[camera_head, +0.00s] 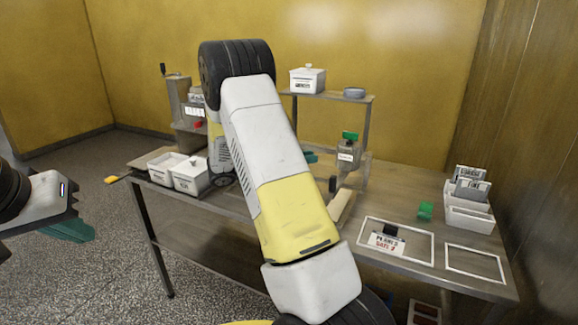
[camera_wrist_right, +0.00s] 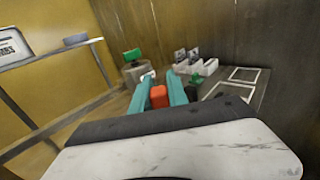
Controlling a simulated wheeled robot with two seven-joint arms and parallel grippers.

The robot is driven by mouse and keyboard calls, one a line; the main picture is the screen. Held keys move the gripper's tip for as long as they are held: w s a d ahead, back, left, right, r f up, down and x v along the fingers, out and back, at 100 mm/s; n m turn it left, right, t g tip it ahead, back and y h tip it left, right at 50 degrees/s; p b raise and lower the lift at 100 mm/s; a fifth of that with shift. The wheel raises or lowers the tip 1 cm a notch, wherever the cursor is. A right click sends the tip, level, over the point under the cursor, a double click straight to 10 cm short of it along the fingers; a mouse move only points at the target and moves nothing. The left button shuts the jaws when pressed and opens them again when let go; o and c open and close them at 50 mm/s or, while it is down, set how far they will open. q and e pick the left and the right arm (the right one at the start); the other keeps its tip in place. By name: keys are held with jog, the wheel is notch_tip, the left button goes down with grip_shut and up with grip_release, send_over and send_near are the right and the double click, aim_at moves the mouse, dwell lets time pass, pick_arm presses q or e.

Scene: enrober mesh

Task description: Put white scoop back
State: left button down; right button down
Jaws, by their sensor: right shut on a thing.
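My right gripper (camera_head: 310,157) is mostly hidden behind my own arm in the head view, over the back of the table. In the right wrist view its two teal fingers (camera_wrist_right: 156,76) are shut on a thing. A small white piece, apparently part of the white scoop (camera_wrist_right: 148,74), shows at the fingertips; most of it is hidden. A red block (camera_wrist_right: 158,97) shows between the fingers, nearer the wrist. My left gripper (camera_head: 72,228) is at the left edge, off the table, and its opening cannot be made out.
Two white bins (camera_head: 188,176) stand at the table's left. A lidded white box (camera_head: 307,79) and grey dish (camera_head: 354,92) sit on the raised shelf. A labelled grey container with a green top (camera_head: 348,152) stands below. White card holders (camera_head: 468,212) and outlined rectangles (camera_head: 474,264) are right.

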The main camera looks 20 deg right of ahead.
jog(key=shift+w+d+f, duration=0.2)
jog(key=shift+d+f, duration=0.4)
jog(key=shift+f, duration=0.35)
jog(key=shift+w+d+f, duration=0.2)
jog(key=shift+d+f, duration=0.4)
jog(key=shift+f, duration=0.3)
jog(key=c, duration=1.3)
grip_release()
jog(key=shift+f, duration=0.15)
